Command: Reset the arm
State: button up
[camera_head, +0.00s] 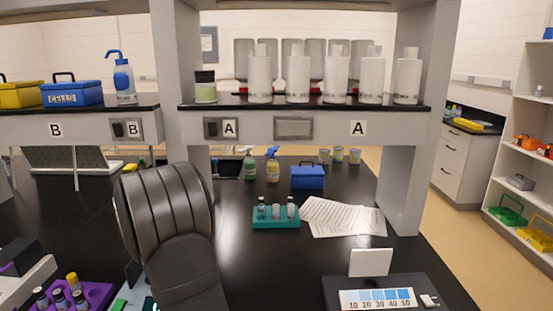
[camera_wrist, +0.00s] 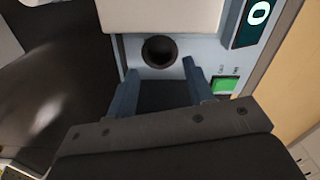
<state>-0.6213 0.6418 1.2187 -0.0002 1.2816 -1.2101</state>
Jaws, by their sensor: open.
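My gripper (camera_wrist: 160,73) is in the wrist view with its two blue-grey fingers spread apart and nothing between them. Beyond the fingertips is a light grey device (camera_wrist: 197,55) with a round dark hole (camera_wrist: 160,50), a dark display reading 0 (camera_wrist: 257,14) and a green button (camera_wrist: 225,85). I cannot tell whether a finger touches the device. In the head view, my black arm stands at left centre; my gripper does not show there.
A purple rack (camera_head: 95,296) with capped vials is at bottom left. A teal rack (camera_head: 276,222) with small bottles, papers (camera_head: 345,217) and a blue box (camera_head: 308,177) lie on the black bench (camera_head: 290,265). A shelf (camera_head: 300,127) with white bottles spans above. The bench centre is clear.

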jog(key=shift+f, duration=1.25)
jog(key=o, duration=1.1)
jog(key=shift+o, duration=0.2)
jog(key=shift+w+a+r+n+t, duration=0.15)
jog(key=shift+a+r+n+t, duration=0.2)
jog(key=shift+n, duration=0.15)
jog(key=a+r+n+t, duration=0.1)
jog(key=n, duration=0.1)
jog(key=w+a+r+n+t, duration=0.1)
jog(key=shift+w+r+n+h, duration=0.1)
jog(key=shift+r+n+h, duration=0.1)
jog(key=shift+n+h, duration=0.2)
jog(key=s+a+r+m+g, duration=0.1)
jog(key=s+a+r+m, duration=0.2)
jog(key=s+r+m, duration=0.8)
notch_tip(320, 180, down, 7)
jog(key=s+n, duration=0.2)
jog(key=n, duration=0.1)
jog(key=shift+s+d+f+y, duration=0.2)
jog(key=shift+s+d+y, duration=0.05)
jog(key=shift+s+y, duration=0.15)
